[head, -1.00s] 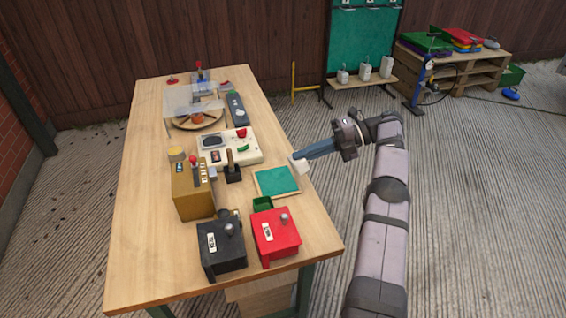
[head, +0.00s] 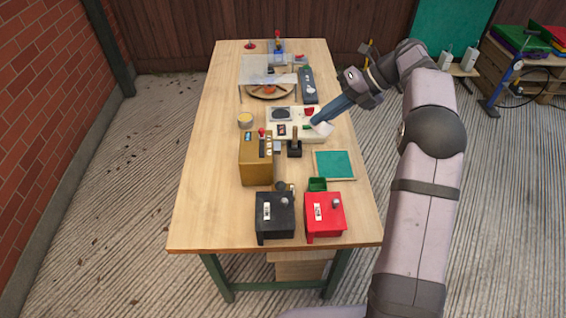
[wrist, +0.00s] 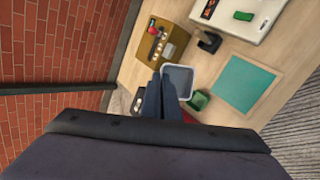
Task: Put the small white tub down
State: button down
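My gripper (head: 318,121) is shut on the small white tub (head: 322,129). In the head view the tub hangs tilted at the fingertips, in front of the right end of the white panel; I cannot tell its height. In the wrist view the tub (wrist: 178,67) shows its open top, with a grey inside that looks empty, and the dark blue fingers (wrist: 158,92) are at its left side. The fingers hide part of the tub.
The teal mat (head: 334,165) lies flat at the table's right edge. Nearby stand the black lever (head: 294,146), green bin (head: 317,184), brown box (head: 256,160), black box (head: 275,217) and red box (head: 325,216). The table's left side (head: 208,180) is clear.

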aim_at(326, 125)
jog(key=shift+n+h, duration=0.7)
jog(key=shift+h, duration=0.2)
jog(key=f, duration=0.1)
jog(key=f+p, duration=0.1)
jog(key=s+f, duration=0.1)
jog(key=f, duration=0.1)
jog(key=shift+a+p, duration=0.3)
jog(key=shift+a, duration=0.05)
jog(key=d+f+n, duration=0.2)
jog(key=f, duration=0.1)
jog(key=d+f+n+h, duration=0.1)
jog(key=d+f+n, duration=0.1)
jog(key=f, duration=0.2)
jog(key=d+f+n+g+h, duration=0.1)
jog(key=d+f+n, duration=0.2)
jog(key=f, duration=0.1)
jog(key=shift+s+d, duration=0.1)
jog(key=shift+s, duration=0.2)
jog(key=d+n, duration=0.1)
jog(key=w+d+f+n, duration=0.1)
jog(key=n, duration=0.1)
jog(key=shift+w+f+h, duration=0.1)
jog(key=shift+w+h, duration=0.2)
jog(key=shift+w+d+n, duration=0.2)
jog(key=shift+w+n, duration=0.2)
jog(key=shift+n, duration=0.8)
jog(key=shift+n+t, duration=0.3)
jog(key=shift+n, duration=0.3)
jog(key=a+p, duration=0.3)
jog(key=a, duration=1.5)
